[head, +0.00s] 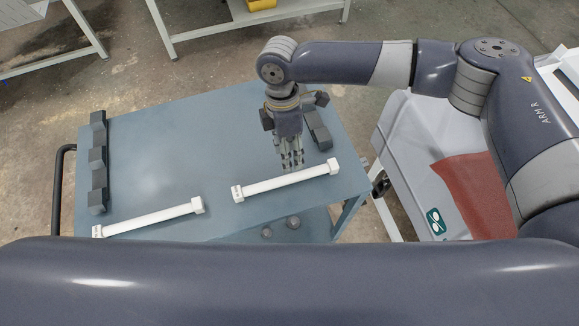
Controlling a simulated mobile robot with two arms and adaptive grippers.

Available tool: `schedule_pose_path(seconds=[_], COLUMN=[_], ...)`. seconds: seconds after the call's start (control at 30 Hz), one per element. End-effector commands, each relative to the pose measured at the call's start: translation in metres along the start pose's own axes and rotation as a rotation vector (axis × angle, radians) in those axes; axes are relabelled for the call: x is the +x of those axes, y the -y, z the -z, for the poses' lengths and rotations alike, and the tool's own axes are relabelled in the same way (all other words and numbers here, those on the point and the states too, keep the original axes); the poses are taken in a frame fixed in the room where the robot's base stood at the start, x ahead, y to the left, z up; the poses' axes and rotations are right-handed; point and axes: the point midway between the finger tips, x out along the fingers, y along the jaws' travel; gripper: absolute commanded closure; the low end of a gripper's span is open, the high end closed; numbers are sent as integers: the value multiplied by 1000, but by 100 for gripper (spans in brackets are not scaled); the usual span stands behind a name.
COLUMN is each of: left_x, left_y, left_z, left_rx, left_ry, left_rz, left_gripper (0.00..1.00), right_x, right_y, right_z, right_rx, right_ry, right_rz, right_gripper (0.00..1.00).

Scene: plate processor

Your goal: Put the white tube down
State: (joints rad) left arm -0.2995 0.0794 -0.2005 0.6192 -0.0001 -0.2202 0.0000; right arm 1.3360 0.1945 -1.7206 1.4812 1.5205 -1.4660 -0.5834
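Two white tubes with square end caps are in the head view. One white tube (285,183) is on the right half of the blue-grey table (160,150), slightly slanted. The other white tube (150,219) is at the front left of the table, its left end close to my dark body part along the bottom. My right gripper (292,165) points down just behind the middle of the right tube. Its fingers look close together, and I cannot tell whether they touch the tube or how far they are open. My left gripper is not in view.
A white machine (415,135) with a red panel (478,190) stands right of the table. The table's middle left is clear.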

Motion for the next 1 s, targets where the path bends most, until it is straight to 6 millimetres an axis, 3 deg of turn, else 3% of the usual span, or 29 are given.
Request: schedule_pose_path(seconds=[0.13,0.33,0.87,1.0], left_x=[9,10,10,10], left_y=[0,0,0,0], left_z=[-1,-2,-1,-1], left_rx=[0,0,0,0], left_ry=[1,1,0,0], left_rz=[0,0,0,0], left_gripper=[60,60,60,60], right_x=[-20,-32,-32,-22], right_y=[-1,0,1,9], right_z=[0,0,1,18], right_rx=[-2,-1,-2,-19], right_ry=[0,0,-2,-37], right_rz=[-2,1,1,1], right_gripper=[59,59,59,59])
